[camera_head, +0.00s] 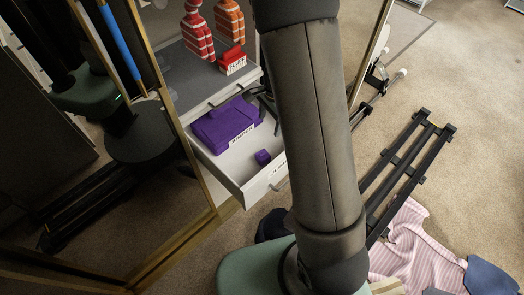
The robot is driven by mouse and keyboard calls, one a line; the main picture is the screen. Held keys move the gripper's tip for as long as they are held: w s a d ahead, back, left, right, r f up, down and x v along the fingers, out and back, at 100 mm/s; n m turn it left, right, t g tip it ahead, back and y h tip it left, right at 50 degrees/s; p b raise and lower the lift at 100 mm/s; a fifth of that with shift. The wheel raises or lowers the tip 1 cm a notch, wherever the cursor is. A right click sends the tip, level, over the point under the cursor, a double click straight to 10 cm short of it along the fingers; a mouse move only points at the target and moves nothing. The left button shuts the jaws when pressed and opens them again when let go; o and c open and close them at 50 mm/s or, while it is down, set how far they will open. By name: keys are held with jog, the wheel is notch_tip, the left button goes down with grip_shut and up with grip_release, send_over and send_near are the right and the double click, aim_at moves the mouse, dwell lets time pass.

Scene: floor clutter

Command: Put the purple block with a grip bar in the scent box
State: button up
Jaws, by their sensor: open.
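A small purple block (262,157) sits on the floor of an open white drawer (227,160), near its front right. A grip bar on it is too small to make out. A larger purple box-like thing (222,124) with a white label lies behind it in the same drawer. My gripper (266,98) shows only in part as dark pieces at the drawer's right side, beside the larger purple thing. It is open and apart from the small block. My arm hides the rest of it.
A mirrored door (110,140) stands left. A black rack (408,165) and pink striped cloth (405,240) lie on the carpet at right.

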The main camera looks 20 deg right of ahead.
jog(key=b, duration=0.3)
send_near(263, 153)
notch_tip(263, 153, down, 5)
jog(key=shift+a+f, duration=0.1)
jog(key=f, duration=0.3)
jog(key=a+f+b, duration=0.1)
jog(key=f, duration=0.1)
jog(key=shift+s, duration=0.25)
jog(key=c, duration=1.1)
jog(key=shift+c, duration=0.2)
